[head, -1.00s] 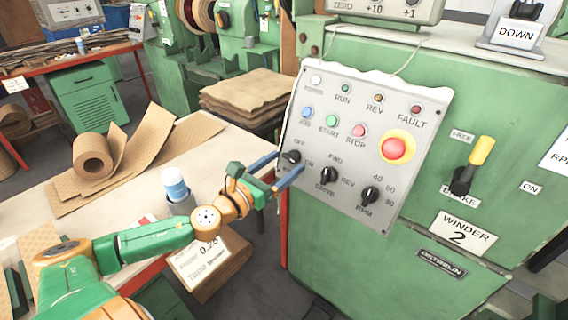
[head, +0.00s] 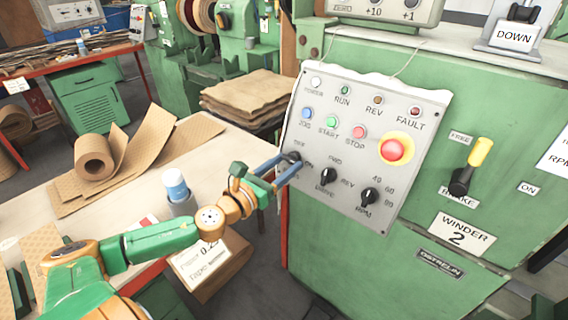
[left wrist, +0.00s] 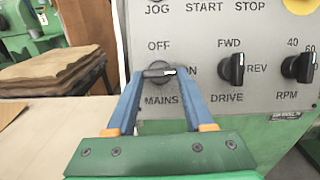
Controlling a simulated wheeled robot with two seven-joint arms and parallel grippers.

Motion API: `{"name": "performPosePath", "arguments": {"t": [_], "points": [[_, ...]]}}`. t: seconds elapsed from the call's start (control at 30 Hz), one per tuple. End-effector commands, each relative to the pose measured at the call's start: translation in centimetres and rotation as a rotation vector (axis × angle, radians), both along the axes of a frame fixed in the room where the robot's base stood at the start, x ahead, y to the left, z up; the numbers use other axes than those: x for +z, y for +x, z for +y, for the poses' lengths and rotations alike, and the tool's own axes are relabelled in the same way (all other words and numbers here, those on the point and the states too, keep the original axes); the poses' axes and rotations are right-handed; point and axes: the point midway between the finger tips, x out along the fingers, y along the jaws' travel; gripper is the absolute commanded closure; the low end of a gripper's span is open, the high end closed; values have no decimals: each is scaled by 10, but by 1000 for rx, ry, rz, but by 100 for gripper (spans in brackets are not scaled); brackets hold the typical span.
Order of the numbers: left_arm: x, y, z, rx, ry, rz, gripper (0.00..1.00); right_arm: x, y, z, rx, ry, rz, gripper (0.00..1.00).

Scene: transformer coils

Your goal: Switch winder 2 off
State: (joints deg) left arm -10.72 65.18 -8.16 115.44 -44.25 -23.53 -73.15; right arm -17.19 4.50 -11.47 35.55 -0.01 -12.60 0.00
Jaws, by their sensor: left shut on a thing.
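The grey control panel (head: 345,150) is mounted on the green winder 2, which bears a "WINDER 2" label (head: 462,234). The black MAINS knob (left wrist: 158,70) is at the panel's lower left, with OFF above it and ON to its right. Its white mark points right, toward ON. My left gripper (head: 290,160) has its blue fingers on either side of the knob and is shut on it; the left wrist view shows this grip (left wrist: 160,76). In the head view the fingers partly hide the knob. My right gripper is not in view.
The DRIVE knob (head: 327,176) and RPM knob (head: 369,197) are to the right of MAINS. A red stop button (head: 393,149) and a yellow-handled brake lever (head: 474,164) are further right. A table (head: 140,185) with brown rolls and a bottle (head: 175,185) is left.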

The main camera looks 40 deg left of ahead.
Motion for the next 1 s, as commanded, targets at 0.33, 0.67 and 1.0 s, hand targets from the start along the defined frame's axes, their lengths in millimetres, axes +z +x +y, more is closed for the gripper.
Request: {"name": "performPosePath", "arguments": {"t": [0.33,0.67,1.0], "points": [[7,0,-3,90,-225,16,100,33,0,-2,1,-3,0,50],[9,1,-7,209,-517,39,100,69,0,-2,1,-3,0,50],[12,1,-9,330,-814,62,100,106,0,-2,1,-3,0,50]]}}
